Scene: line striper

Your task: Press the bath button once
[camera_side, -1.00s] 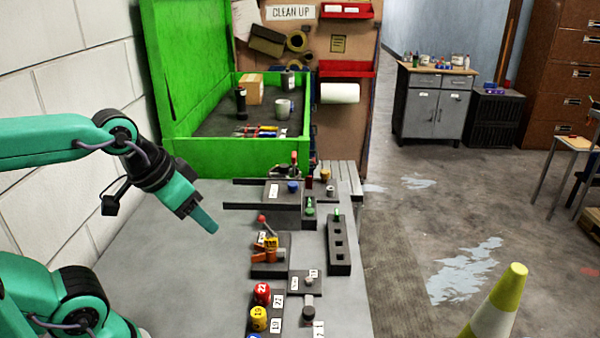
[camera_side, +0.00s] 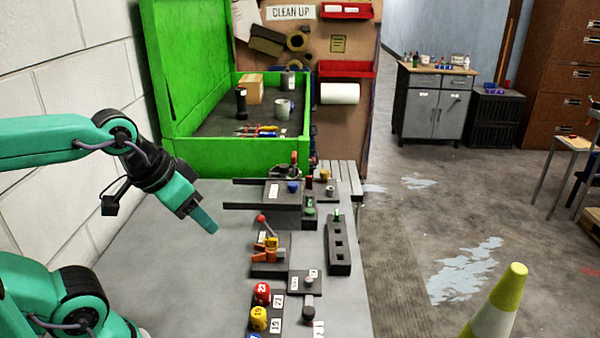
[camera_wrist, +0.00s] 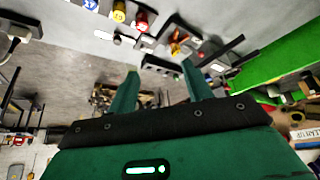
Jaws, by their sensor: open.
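I cannot tell which part is the bath button; no readable label names it. A small grey round knob (camera_side: 309,281) sits on a dark plate on the bench. A blue knob (camera_side: 292,187) sits on a plate with a white label farther back. My gripper (camera_side: 207,224) hangs above the left part of the bench, pointing down and right, apart from all the parts. In the wrist view its two fingers (camera_wrist: 161,84) are spread with nothing between them.
Red (camera_side: 262,293) and yellow (camera_side: 259,318) numbered pieces stand at the front. An orange part with a red-tipped lever (camera_side: 262,219) and a slotted dark block (camera_side: 339,248) stand behind. A green open box (camera_side: 235,155) borders the back. The grey bench (camera_side: 180,285) is bare at left.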

